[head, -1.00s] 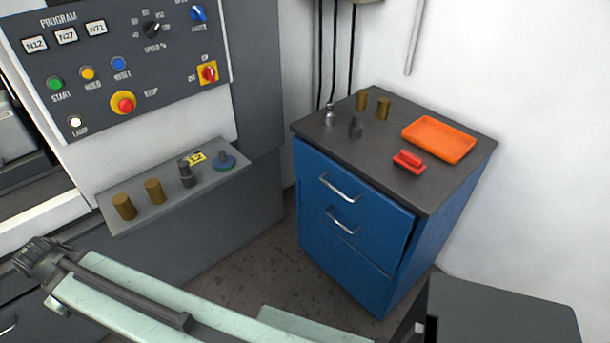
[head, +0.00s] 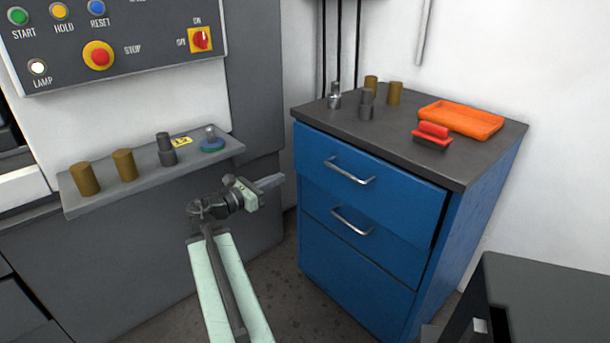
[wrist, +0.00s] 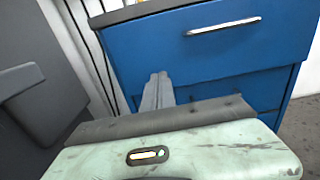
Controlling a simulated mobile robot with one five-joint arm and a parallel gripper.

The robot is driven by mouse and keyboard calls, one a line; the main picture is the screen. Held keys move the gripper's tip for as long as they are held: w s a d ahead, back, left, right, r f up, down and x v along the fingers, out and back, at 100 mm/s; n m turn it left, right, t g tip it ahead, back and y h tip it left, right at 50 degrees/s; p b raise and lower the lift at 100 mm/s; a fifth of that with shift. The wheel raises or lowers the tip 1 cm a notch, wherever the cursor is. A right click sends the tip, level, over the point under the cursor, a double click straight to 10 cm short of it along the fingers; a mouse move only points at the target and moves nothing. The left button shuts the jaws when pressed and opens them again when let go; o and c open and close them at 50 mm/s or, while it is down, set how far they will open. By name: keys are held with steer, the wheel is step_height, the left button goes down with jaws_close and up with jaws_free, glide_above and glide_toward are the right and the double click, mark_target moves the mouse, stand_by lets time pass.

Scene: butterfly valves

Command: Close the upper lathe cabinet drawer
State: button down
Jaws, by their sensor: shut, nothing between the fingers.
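The blue lathe cabinet (head: 478,215) stands right of centre in the head view. Its upper drawer (head: 400,195) sticks out a little, with a dark gap behind its front at the right edge. The drawer has a silver bar handle (head: 350,172). My gripper (head: 276,181) is shut and empty, left of the drawer front and apart from it in the head view. In the wrist view the closed fingers (wrist: 157,92) point toward the lower left part of the upper drawer front (wrist: 200,60); whether they touch it cannot be told.
The lower drawer (head: 350,265) has its own handle and looks shut. An orange tray (head: 460,119), a red-handled item (head: 432,132) and small parts stand on the cabinet top. A machine shelf (head: 140,180) with several parts is at left. A dark box (head: 550,300) stands front right.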

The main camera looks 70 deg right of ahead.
mark_target(317, 160)
steer(key=x, duration=1.3)
steer(key=shift+s+d, duration=0.2)
steer(key=shift+d, duration=0.15)
steer(key=shift+w, duration=0.1)
